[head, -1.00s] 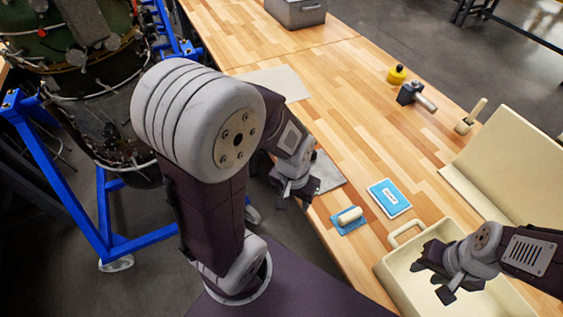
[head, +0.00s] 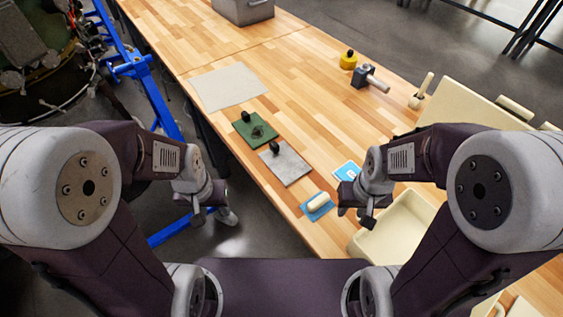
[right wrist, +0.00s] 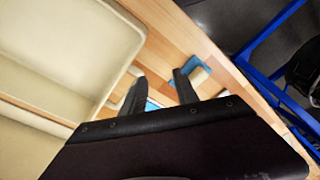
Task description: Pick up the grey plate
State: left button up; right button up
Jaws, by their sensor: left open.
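The grey plate (head: 288,166) lies flat on the wooden bench near its front edge. It is square, with a black knob (head: 274,147) at its far left corner. My left gripper (head: 205,212) is open and empty, left of the plate and off the bench edge. My right gripper (head: 355,208) is to the right of the plate, above the bench by the cream tray. In the right wrist view its fingers (right wrist: 160,80) stand apart with nothing gripped between them.
A blue block with a cream handle (head: 318,205), a blue-and-white pad (head: 346,171) and a cream tray (head: 400,232) are to the right. A beige sheet (head: 228,88) lies further back.

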aim_at(283, 161)
jog(key=i+j+z, duration=0.45)
jog(key=j+z, duration=0.25)
jog(key=i+j+z, duration=0.25)
jog(key=j, duration=0.2)
jog(key=j+z, duration=0.2)
jog(key=j, duration=0.15)
